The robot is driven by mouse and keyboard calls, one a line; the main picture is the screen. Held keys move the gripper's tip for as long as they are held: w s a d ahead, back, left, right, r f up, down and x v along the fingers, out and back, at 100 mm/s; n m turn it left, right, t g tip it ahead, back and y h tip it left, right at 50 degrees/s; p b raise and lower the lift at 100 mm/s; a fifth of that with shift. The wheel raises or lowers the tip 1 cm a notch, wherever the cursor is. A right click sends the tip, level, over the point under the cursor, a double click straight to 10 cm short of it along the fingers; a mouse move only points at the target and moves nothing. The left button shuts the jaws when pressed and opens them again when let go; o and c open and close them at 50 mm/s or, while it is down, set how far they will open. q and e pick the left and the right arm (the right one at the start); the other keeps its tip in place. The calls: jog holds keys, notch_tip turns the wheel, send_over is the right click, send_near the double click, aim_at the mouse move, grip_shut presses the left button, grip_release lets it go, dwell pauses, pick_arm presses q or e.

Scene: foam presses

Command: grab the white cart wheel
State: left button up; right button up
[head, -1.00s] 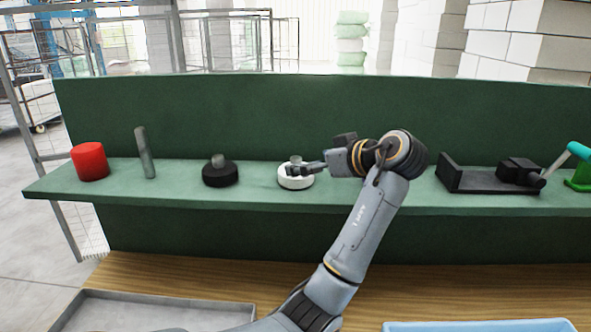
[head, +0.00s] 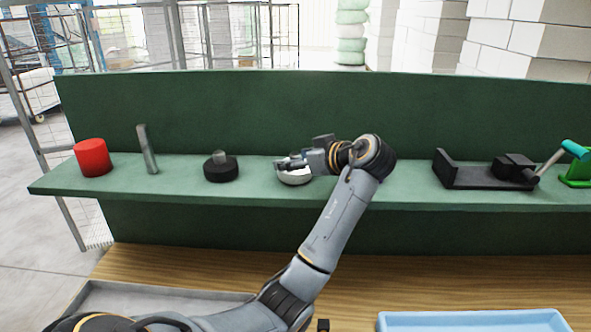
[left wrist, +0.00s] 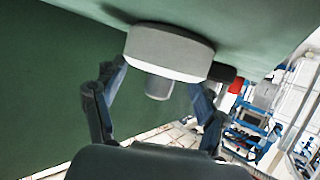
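The white cart wheel (head: 294,178) lies flat on the green shelf, with its upper side partly hidden behind my gripper in the head view. In the left wrist view the wheel (left wrist: 168,50) shows with its grey hub stub pointing toward the camera. My left gripper (head: 284,164) reaches in from the right over the wheel. In the left wrist view its fingers (left wrist: 160,88) are spread on either side of the hub, with a gap between them and the stub. Whether a fingertip touches the wheel's rim I cannot tell. My right gripper is not in view.
On the green shelf (head: 400,197) stand a black wheel (head: 221,170), a grey bar (head: 147,150) and a red cylinder (head: 92,157) to the left. A black clamp-like fixture (head: 485,172) is to the right. A grey tray (head: 165,291) and a blue tray (head: 470,320) lie below.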

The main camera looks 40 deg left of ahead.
pick_arm(q)
jog(key=shift+s+f, duration=0.1)
jog(key=shift+f, duration=0.05)
jog(key=c, duration=0.3)
jog(key=shift+c, duration=0.3)
